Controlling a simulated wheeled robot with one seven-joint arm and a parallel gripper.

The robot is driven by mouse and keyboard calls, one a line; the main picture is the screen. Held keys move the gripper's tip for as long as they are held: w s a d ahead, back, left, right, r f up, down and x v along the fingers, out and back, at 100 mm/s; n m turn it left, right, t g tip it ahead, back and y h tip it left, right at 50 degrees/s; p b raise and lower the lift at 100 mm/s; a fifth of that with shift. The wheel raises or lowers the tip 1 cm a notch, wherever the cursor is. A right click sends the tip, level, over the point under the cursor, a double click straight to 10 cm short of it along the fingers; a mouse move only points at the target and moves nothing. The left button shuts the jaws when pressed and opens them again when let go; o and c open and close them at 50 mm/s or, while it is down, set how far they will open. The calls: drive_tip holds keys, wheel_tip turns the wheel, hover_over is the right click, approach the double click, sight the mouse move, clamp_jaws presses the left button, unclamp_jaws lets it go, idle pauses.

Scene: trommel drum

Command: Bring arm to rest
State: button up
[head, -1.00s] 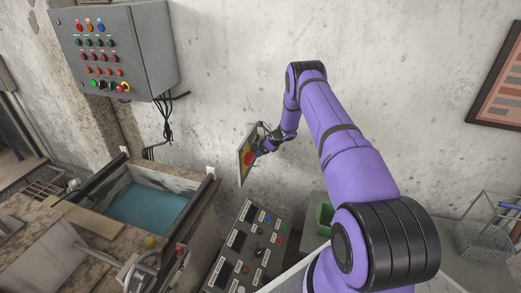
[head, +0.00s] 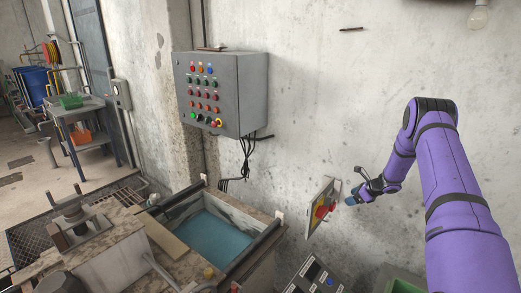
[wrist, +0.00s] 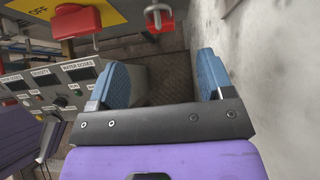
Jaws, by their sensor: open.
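My purple arm reaches in from the right in the head view, in front of the concrete wall. My gripper (head: 353,197) is just right of a wall-mounted switch panel (head: 318,222) with a red handle (head: 325,211), apart from it in the head view. In the wrist view my gripper (wrist: 166,78) shows two blue-padded fingers spread wide with nothing between them. The yellow panel marked OFF (wrist: 42,10) and the red handle (wrist: 76,21) lie beyond the fingers at the upper left.
A grey control box (head: 222,90) with coloured buttons hangs on the wall. Below is a trough with blue water (head: 208,236). A button console (head: 314,279) stands under the switch panel; it shows in the wrist view (wrist: 78,73). The wall (head: 330,110) above my gripper is mostly clear.

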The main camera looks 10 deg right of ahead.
drive_tip(key=s+a+r+n+g, duration=0.15)
drive_tip(key=a+r+n, duration=0.35)
drive_tip(key=r, duration=0.5)
drive_tip(key=s+a+r+n, duration=0.2)
drive_tip(key=a+r, duration=0.4)
drive_tip(key=r, duration=0.5)
drive_tip(key=s+a+r+n+g, duration=0.15)
drive_tip(key=a+r+n, duration=0.35)
drive_tip(key=r, duration=0.5)
drive_tip(key=s+a+r+n+h, duration=0.2)
drive_tip(key=s+a+r+n, duration=0.4)
drive_tip(key=s+a+r, duration=0.6)
drive_tip(key=s+a+r+n+h, duration=0.1)
drive_tip(key=s+n, duration=0.2)
drive_tip(key=s, duration=0.6)
drive_tip(key=s+a+r+n+h, duration=0.1)
drive_tip(key=s+n, duration=0.3)
drive_tip(key=s, duration=0.6)
drive_tip(key=s+a+r+n+t+h, duration=0.1)
drive_tip(key=s+a+r+n, duration=0.1)
drive_tip(key=s, duration=0.8)
drive_tip(key=shift+s+r+n+h, duration=0.2)
drive_tip(key=shift+r+n+h, duration=0.1)
drive_tip(key=shift+n, duration=0.4)
